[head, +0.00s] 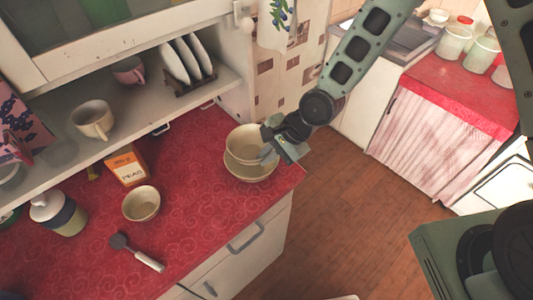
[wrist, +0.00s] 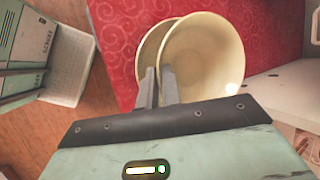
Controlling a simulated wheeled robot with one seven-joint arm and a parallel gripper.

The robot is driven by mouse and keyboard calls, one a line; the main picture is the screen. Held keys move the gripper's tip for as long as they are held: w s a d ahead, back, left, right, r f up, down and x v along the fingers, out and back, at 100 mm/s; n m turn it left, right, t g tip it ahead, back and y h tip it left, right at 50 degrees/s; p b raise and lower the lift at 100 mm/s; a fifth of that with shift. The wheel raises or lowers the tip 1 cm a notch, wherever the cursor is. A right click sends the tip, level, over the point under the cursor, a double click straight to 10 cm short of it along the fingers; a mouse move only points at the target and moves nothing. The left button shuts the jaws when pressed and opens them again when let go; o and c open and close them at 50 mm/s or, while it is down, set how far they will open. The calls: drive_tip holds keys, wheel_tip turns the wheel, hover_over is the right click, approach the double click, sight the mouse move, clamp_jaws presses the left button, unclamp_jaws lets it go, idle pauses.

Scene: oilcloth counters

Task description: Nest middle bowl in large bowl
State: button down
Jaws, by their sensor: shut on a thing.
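A cream middle bowl (head: 243,141) is held by its right rim in my gripper (head: 268,150). It is over the large bowl (head: 252,172), which stands on the red counter near its right end. In the head view the middle bowl overlaps the large bowl's upper part; I cannot tell whether they touch. In the wrist view the middle bowl (wrist: 205,60) fills the centre with the fingers (wrist: 158,88) at its left rim. The large bowl (wrist: 148,48) shows behind it on the left. A smaller cream bowl (head: 141,204) stands apart on the counter.
An orange box (head: 126,166), a lidded jar (head: 58,214) and a spatula (head: 136,252) are on the red counter (head: 205,215). The shelf above holds mugs (head: 92,120) and a plate rack (head: 190,84). The counter's right edge is close to the large bowl.

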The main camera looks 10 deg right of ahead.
drive_tip(key=shift+f+b, duration=1.3)
drive_tip(key=shift+f, duration=1.1)
idle(3.0)
drive_tip(key=c, duration=1.5)
unclamp_jaws()
drive_tip(key=b+v, duration=0.1)
drive_tip(key=v, duration=1.6)
drive_tip(key=shift+d+r, duration=0.15)
drive_tip(key=shift+d, duration=0.05)
